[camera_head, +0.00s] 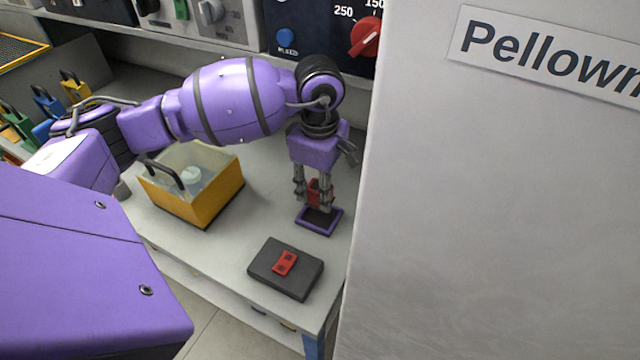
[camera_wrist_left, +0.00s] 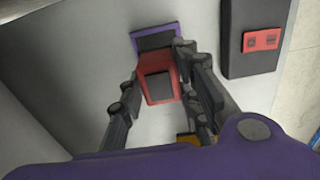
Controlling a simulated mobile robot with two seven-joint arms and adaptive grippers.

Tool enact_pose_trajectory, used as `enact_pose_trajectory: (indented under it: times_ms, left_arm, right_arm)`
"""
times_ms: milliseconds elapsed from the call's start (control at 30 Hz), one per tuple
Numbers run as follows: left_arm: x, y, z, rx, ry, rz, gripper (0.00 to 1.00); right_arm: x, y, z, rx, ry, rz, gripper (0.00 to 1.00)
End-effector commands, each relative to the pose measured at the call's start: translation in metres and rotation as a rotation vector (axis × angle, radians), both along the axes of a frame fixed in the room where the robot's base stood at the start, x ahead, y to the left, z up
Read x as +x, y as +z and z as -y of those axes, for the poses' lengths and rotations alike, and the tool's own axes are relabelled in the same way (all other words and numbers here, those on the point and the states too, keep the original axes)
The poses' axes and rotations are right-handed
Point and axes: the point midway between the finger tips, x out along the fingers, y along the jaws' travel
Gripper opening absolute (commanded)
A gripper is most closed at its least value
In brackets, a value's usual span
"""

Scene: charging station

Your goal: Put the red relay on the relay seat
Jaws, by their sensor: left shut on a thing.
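My left gripper (camera_head: 314,198) points down, its fingers closed on the sides of the red relay (camera_head: 319,189). In the left wrist view the relay (camera_wrist_left: 160,87) sits between the fingers, with a dark square on its near face. The relay seat, a dark square pad with a purple rim (camera_head: 332,224), lies on the bench directly under the gripper. In the left wrist view the purple rim (camera_wrist_left: 150,29) shows just beyond the relay. I cannot tell whether the relay touches the pad. My right gripper is in neither view.
A dark grey box with a red plate (camera_head: 285,262) stands in front of the seat, near the bench's front edge. A yellow bin (camera_head: 205,208) with a black handle is to the left. A tall grey panel (camera_head: 480,220) closes off the right side. Control panels with knobs line the back.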

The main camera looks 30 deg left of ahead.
Motion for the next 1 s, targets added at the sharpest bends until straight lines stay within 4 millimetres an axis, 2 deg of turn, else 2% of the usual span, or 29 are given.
enact_pose_trajectory:
  times_ms: [100,600,1000]
  left_arm:
    - [-0.001,-0.013,0.0,0.001,0.0,-0.003,0.03]
    - [-0.001,-0.05,0.0,0.001,-0.001,-0.002,0.03]
    - [0.0,-0.054,0.0,0.001,-0.001,0.001,0.03]
  right_arm:
    - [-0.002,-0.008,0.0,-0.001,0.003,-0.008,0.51]
    - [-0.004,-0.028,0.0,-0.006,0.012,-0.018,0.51]
    - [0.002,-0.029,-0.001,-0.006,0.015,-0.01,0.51]
